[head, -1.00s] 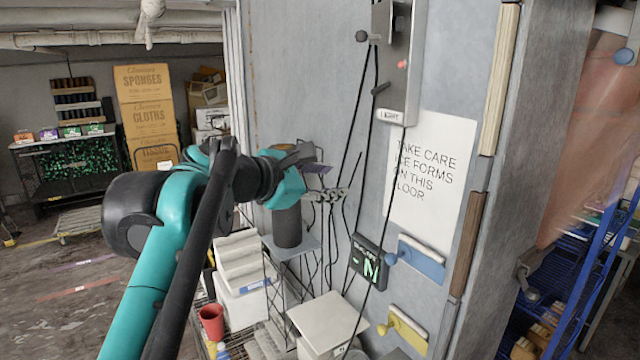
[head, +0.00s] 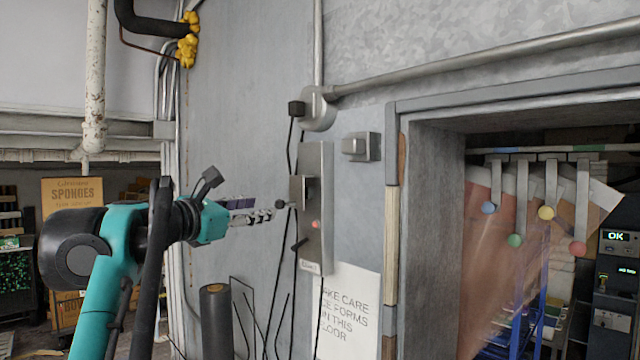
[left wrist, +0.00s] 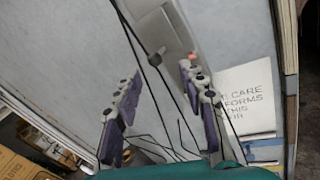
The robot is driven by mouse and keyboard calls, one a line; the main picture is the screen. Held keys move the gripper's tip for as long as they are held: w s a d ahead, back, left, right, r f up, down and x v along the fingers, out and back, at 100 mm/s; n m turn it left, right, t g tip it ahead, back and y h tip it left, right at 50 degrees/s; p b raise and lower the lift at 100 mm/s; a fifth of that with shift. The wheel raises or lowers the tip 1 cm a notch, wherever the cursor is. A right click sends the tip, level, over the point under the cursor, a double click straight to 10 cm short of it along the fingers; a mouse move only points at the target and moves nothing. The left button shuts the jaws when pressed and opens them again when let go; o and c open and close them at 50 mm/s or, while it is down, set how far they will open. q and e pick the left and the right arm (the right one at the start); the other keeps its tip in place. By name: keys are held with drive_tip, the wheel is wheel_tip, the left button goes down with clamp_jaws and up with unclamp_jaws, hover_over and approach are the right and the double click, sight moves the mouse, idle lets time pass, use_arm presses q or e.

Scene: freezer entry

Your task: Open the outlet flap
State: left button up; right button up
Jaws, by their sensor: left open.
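A tall grey metal panel (head: 318,235) is fixed to the wall. A small plate (head: 299,190) with a dark round knob (head: 280,203) sits on its left side. A red button and a dark lever are below the plate. A closed grey box (head: 359,147) is on the wall to the right. No outlet label is readable, so I cannot tell which is the outlet flap. My left gripper (head: 262,210) is open and empty, just left of the knob. In the left wrist view its fingers (left wrist: 160,75) are spread in front of the panel (left wrist: 157,28). My right gripper is not in view.
Black cables hang along the panel's left side. A printed paper sign (head: 347,312) is below it. A doorway with a strip curtain (head: 480,250) and hanging coloured balls is at the right. A black cylinder (head: 216,320) stands below my gripper.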

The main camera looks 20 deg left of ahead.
sight(277, 204)
use_arm(q)
drive_tip(key=w+p, duration=0.1)
drive_tip(key=w, duration=0.6)
drive_tip(key=shift+w+p, duration=0.3)
drive_tip(key=shift+w, duration=0.05)
drive_tip(key=shift+w+d, duration=0.15)
drive_tip(key=shift+w, duration=0.1)
drive_tip(key=shift+w+a, duration=0.1)
drive_tip(key=shift+a, duration=0.1)
clamp_jaws()
